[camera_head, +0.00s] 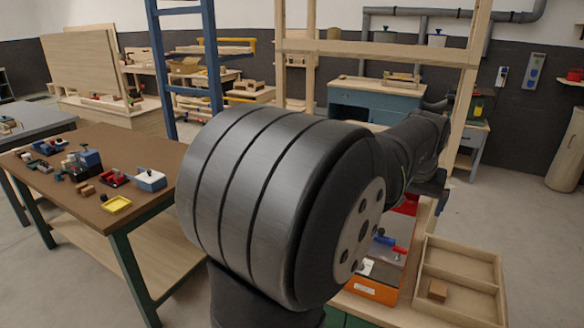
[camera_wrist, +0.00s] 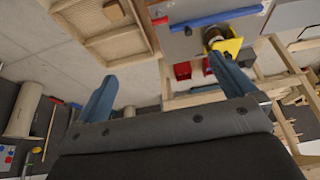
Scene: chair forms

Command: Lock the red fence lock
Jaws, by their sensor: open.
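In the head view, a machine with an orange front (camera_head: 371,290) stands on the bench at right, partly hidden behind my arm. A small red part (camera_head: 400,250) sits on it beside a blue bar (camera_head: 384,240). I cannot tell for sure whether this red part is the fence lock. The wrist view is tilted and shows a long blue bar (camera_wrist: 216,18), a small red piece (camera_wrist: 160,20) near its left end, and a yellow part (camera_wrist: 226,45). My gripper (camera_wrist: 162,68) is open and empty, its fingers apart below the blue bar, touching nothing visible.
A wooden tray (camera_head: 460,262) with a small wooden block (camera_head: 437,290) lies right of the machine. My large arm link blocks the middle of the head view. A brown table (camera_head: 130,208) with several tools and a yellow tray (camera_head: 116,204) stands at left.

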